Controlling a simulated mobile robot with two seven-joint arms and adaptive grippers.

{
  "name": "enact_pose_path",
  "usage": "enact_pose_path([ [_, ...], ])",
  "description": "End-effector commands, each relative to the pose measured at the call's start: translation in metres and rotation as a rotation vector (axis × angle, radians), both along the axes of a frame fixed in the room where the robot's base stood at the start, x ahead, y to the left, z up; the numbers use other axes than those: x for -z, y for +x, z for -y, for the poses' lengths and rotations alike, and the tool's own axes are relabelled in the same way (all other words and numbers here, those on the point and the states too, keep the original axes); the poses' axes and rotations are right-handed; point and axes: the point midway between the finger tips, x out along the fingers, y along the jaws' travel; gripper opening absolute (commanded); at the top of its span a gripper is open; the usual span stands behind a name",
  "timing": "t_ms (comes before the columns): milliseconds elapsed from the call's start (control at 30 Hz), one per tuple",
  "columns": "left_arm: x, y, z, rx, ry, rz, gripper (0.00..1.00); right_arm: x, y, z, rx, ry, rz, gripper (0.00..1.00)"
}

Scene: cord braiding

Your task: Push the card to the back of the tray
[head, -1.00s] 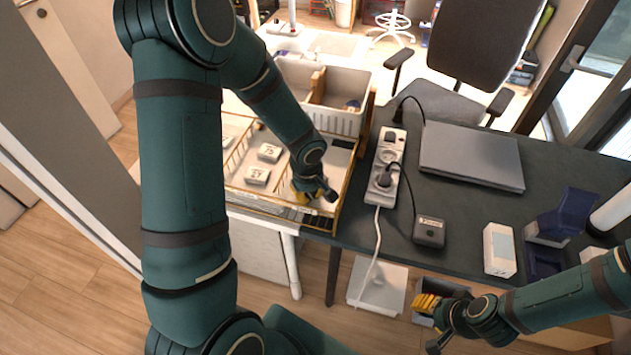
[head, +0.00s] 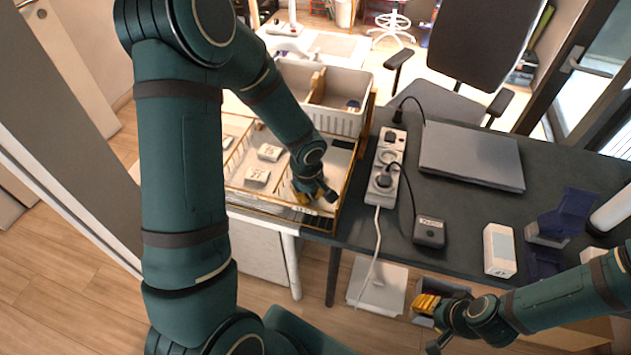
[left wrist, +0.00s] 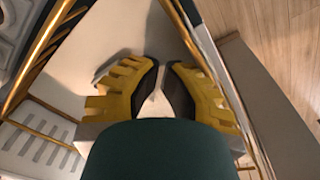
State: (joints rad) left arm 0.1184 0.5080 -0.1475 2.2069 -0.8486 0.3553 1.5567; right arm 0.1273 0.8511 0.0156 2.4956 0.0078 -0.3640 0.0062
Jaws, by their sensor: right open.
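The tray (head: 237,162) is a gold-framed, light-coloured tray with compartments, left of centre in the head view. My left gripper (head: 316,196) is low in its right compartment, at the near end. In the left wrist view the left fingers (left wrist: 163,72) have their tips close together, with a narrow gap over a pale surface. I cannot tell whether that surface is the card or the tray floor. No separate card edge is clear, and my gripper hides part of the compartment. My right gripper (head: 425,325) is open and empty beyond the desk's near edge.
Small labelled white blocks (head: 257,175) lie in the tray's middle compartment. A grey divided bin (head: 338,119) stands behind. A power strip (head: 388,165) with cords, a black adapter (head: 429,232), a closed laptop (head: 472,157) and a white box (head: 499,250) are on the desk to the right.

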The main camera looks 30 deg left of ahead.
Motion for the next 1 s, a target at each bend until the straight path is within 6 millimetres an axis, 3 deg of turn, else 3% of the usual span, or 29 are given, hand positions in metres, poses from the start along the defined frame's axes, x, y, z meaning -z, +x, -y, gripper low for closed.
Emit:
enact_pose_path([
  [1000,0.000,0.034,-0.008,-0.001,0.000,0.000,0.00,-0.011,0.000,0.000,0.000,0.000,0.000,0.47],
])
